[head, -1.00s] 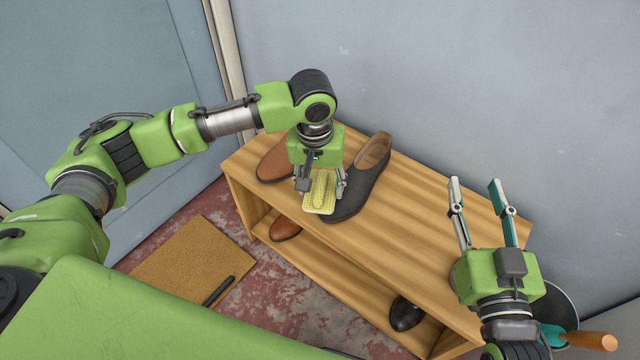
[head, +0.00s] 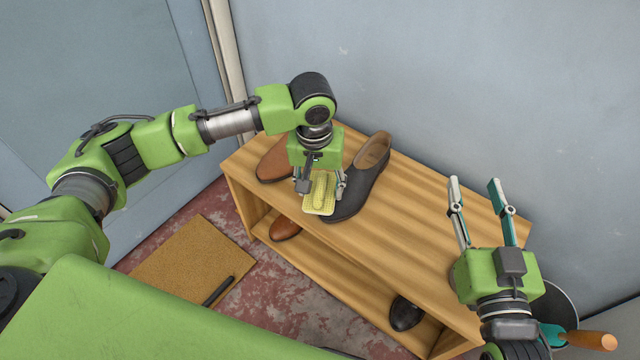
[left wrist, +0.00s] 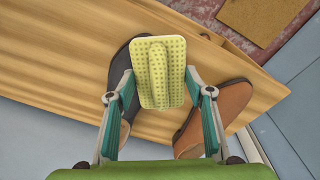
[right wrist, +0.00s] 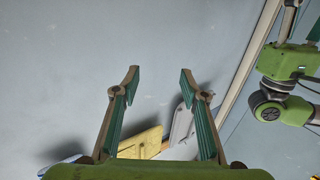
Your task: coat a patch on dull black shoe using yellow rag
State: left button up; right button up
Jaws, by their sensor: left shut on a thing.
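The dull black shoe (head: 362,178) lies on the top of the wooden bench, toe toward the front; it shows partly in the left wrist view (left wrist: 121,77). My left gripper (head: 321,184) comes down from above at its toe and is shut on the yellow rag (head: 319,197), a dotted pad with a raised ridge. In the left wrist view the rag (left wrist: 158,75) sits between the fingertips and overlaps the shoe's toe area. Whether it touches the shoe I cannot tell. My right gripper (head: 475,185) is open and empty above the bench's right end.
A brown shoe (head: 273,162) stands left of the black one on the wooden bench (head: 420,215). The lower shelf holds a brown shoe (head: 285,229) and a shiny black shoe (head: 405,314). A tan mat (head: 190,262) lies on the floor. A grey wall (head: 480,80) is behind.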

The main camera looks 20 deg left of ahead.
pick_arm(q)
jog(key=shift+f, duration=0.45)
pick_arm(e)
jog(key=shift+f, duration=0.25)
jog(key=shift+d+f+g, duration=0.1)
jog(key=shift+f+g, duration=0.05)
jog(key=shift+g, duration=0.15)
